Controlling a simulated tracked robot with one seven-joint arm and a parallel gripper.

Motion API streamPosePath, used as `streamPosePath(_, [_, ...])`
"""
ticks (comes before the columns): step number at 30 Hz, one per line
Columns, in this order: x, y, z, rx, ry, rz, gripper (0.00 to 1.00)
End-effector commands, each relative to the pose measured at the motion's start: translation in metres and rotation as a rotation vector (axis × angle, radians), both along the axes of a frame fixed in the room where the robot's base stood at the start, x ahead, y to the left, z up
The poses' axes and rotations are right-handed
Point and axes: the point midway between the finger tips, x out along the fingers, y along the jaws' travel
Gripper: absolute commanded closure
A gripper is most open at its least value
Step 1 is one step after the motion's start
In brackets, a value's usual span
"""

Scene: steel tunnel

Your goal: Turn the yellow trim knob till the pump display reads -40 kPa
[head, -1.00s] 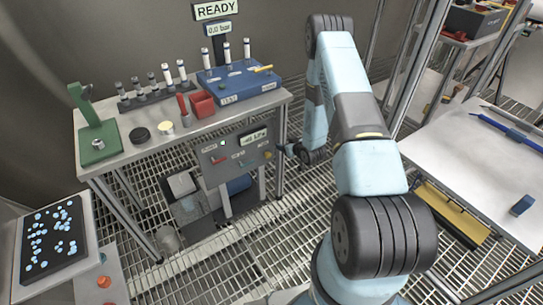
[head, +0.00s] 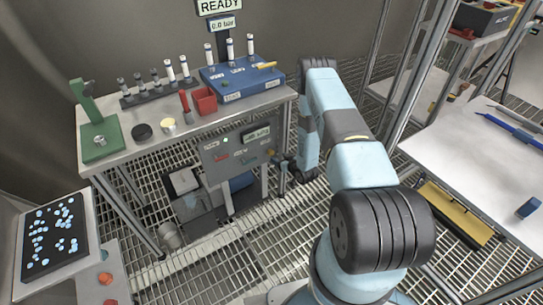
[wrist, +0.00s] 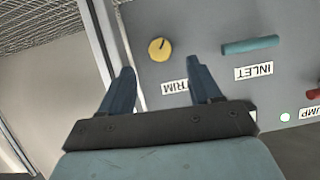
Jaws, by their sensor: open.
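The yellow trim knob (wrist: 160,49) is round with a dark pointer mark, on the grey pump panel (wrist: 205,30) above the upside-down TRIM label (wrist: 174,87) in the wrist view. It is a small yellow spot in the head view (head: 271,152). My gripper (wrist: 163,78) is open and empty. Its two dark blue fingers are apart from the knob, which shows beyond and between the tips. In the head view my gripper (head: 284,176) hangs by the panel's right end. The pump display (head: 256,134) is lit, but its digits are too small to read surely.
A teal INLET handle (wrist: 250,45), a red pump switch (wrist: 313,94) and a green lamp (wrist: 285,117) sit beside the knob. The bench (head: 130,158) above holds vials, a red bin (head: 204,100) and a blue rack (head: 242,82). A table leg stands close to the panel's right.

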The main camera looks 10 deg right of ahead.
Motion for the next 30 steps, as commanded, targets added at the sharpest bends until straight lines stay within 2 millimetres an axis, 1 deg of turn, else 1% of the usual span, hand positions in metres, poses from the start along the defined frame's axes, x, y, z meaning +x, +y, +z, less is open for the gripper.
streamPosePath(3, [0.019,0.007,-0.008,0.000,-0.002,0.000,0.37])
streamPosePath(6, [0.033,0.012,-0.015,0.000,-0.001,0.001,0.37])
streamPosePath(13, [0.057,0.020,-0.024,0.000,-0.001,0.000,0.37])
streamPosePath(18, [0.063,0.022,-0.027,0.000,0.000,0.000,0.37])
streamPosePath(26, [0.064,0.022,-0.028,0.000,0.000,0.000,0.37])
streamPosePath(30, [0.064,0.022,-0.027,0.000,0.000,0.000,0.49])
